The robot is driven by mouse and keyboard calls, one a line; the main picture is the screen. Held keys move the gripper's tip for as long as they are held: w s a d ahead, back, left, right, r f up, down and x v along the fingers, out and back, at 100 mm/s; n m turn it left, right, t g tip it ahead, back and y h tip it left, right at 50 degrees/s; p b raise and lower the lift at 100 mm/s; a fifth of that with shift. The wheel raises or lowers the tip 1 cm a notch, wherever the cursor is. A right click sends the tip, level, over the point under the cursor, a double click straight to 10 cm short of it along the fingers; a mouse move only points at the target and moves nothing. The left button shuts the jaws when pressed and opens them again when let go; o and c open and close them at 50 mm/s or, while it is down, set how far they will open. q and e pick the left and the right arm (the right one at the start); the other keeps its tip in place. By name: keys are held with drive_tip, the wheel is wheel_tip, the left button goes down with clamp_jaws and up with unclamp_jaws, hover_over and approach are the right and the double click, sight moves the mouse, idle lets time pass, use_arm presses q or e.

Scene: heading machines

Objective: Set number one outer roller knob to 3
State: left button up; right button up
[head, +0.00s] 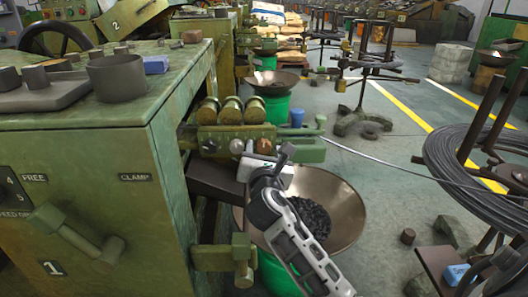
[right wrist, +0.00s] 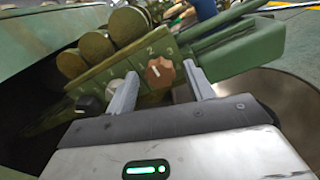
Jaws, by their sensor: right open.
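The green machine marked 1 (head: 52,268) stands at left in the head view. Its roller bracket (head: 232,134) carries several brass-green rollers (head: 231,110) and a row of knobs. The brown outer knob (head: 264,146) shows in the right wrist view (right wrist: 159,72) with a pale pointer mark. Numerals near it are small; a 2 is readable above it, and the exact setting is unclear. My right gripper (head: 263,160) is open, its fingers (right wrist: 159,69) on either side of the brown knob in view; contact cannot be told. My left gripper is out of view.
A black knob (right wrist: 90,105) and a pale knob (right wrist: 115,88) sit to the left of the brown one. A wide bowl (head: 340,205) of dark pieces stands below the bracket. A wire coil (head: 470,160) stands at right. Floor between is partly free.

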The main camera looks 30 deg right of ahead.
drive_tip(key=shift+c, duration=0.3)
drive_tip(key=c, duration=0.9)
